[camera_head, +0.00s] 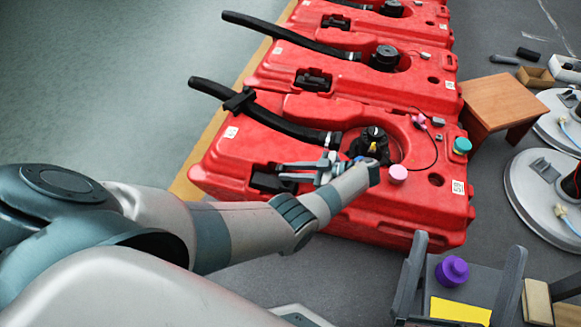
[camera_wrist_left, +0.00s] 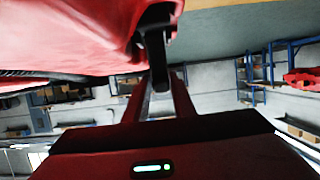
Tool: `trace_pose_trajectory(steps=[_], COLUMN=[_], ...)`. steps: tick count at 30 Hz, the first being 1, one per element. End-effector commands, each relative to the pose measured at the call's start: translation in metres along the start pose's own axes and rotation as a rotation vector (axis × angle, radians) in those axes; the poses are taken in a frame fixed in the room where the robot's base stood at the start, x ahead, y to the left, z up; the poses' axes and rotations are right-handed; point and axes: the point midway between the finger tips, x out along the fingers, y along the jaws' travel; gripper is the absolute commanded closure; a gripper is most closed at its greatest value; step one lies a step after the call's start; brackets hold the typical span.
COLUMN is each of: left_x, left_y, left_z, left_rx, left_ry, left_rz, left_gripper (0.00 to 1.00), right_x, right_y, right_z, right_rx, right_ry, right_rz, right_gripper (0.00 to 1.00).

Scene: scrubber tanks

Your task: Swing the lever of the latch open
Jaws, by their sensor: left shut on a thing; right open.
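The nearest red tank (camera_head: 400,215) lies in the middle of the head view. A black latch (camera_head: 268,182) sits in a recess on its near left part. My left gripper (camera_head: 290,173) reaches over the tank with its fingers pointing left at the latch. In the left wrist view, a black lever (camera_wrist_left: 156,45) stands between the fingertips of my left gripper (camera_wrist_left: 158,85), against the tank's red wall (camera_wrist_left: 70,35). The gripper is shut on this lever. The lever's far end and pivot are partly hidden. My right gripper is not in view.
More red tanks (camera_head: 340,70) stand behind. A wooden stool (camera_head: 503,101) stands right.

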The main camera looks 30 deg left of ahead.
Motion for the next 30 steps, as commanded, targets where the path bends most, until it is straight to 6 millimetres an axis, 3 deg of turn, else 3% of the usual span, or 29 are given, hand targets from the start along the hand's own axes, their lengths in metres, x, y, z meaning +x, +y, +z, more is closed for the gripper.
trace_pose_trajectory(steps=[20,21,22,30], left_x=[-0.0008,-0.0008,-0.0007,-0.0007], left_y=[-0.0006,-0.0006,-0.0005,-0.0002], left_z=[0.0014,0.0014,0.0014,0.0009], left_rx=[0.002,0.002,0.002,0.001], left_ry=[0.022,0.022,0.022,0.022], left_rz=[0.000,0.000,0.000,0.000], left_gripper=[1.00,0.68,0.60,0.58], right_x=[0.0063,0.0063,0.0063,0.0064], right_y=[0.0060,0.0060,0.0060,0.0060], right_z=[-0.0109,-0.0109,-0.0109,-0.0106], right_rx=[-0.012,-0.012,-0.012,-0.013], right_ry=[0.076,0.075,0.075,0.074], right_rz=[0.001,0.001,0.001,0.000], right_gripper=[0.00,0.00,0.00,0.00])
